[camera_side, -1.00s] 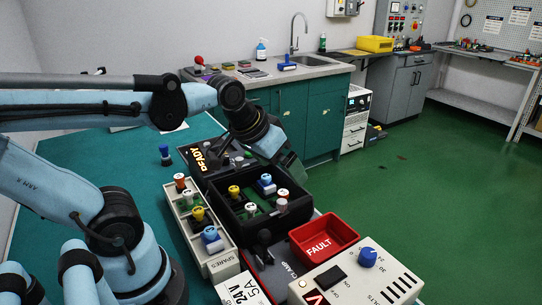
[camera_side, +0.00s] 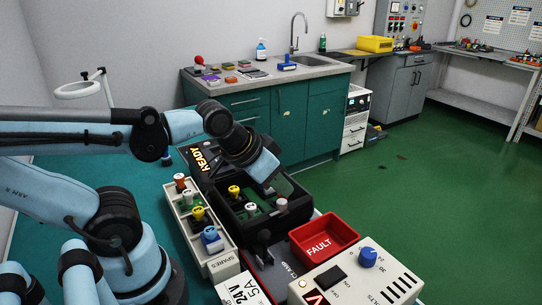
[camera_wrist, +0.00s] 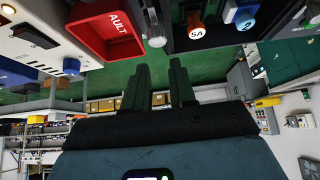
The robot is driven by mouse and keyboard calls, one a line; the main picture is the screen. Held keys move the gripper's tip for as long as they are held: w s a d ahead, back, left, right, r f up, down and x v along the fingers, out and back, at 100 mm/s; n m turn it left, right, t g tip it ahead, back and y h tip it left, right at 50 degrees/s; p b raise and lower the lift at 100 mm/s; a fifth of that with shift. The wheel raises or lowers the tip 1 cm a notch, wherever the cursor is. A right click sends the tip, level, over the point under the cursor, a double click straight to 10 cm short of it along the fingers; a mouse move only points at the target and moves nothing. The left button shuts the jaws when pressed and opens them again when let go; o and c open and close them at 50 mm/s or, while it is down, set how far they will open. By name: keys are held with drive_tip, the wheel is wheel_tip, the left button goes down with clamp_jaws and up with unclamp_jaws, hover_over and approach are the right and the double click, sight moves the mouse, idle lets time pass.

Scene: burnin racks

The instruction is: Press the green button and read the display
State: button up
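A dark panel with the lit word READY (camera_side: 207,158) stands behind the black rack in the side view, partly covered by my arm. I make out no green button in either view now; my arm hides part of that panel. My gripper (camera_side: 285,186) is over the far right part of the black rack (camera_side: 238,226), tilted down to the right. In the wrist view its two dark fingers (camera_wrist: 160,65) are apart with nothing between them. A power supply (camera_side: 362,272) at the front right shows part of a red display character (camera_side: 317,298).
The black rack holds several coloured plugs, including a yellow-topped one (camera_side: 234,192). A grey SPARES tray (camera_side: 220,262) stands to its left. A red FAULT bin (camera_side: 324,238) stands to its right. An orange-topped 5A plug (camera_wrist: 196,31) is near in the wrist view.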

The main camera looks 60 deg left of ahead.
clamp_jaws()
idle(1.0)
